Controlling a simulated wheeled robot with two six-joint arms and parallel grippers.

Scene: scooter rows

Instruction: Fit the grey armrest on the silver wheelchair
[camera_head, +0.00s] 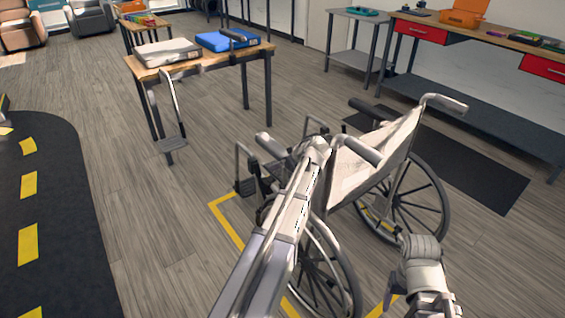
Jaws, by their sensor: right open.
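The silver wheelchair (345,178) stands right of centre, its push handles toward me and its footrests pointing away to the left. A grey armrest pad (269,145) shows at its near side, partly behind one of my arm links. I cannot tell whether it is fully seated. A darker armrest pad (371,108) is on the far side. My left gripper cannot be made out.
A workbench (476,31) stands at the back right. The floor left of the wheelchair is clear.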

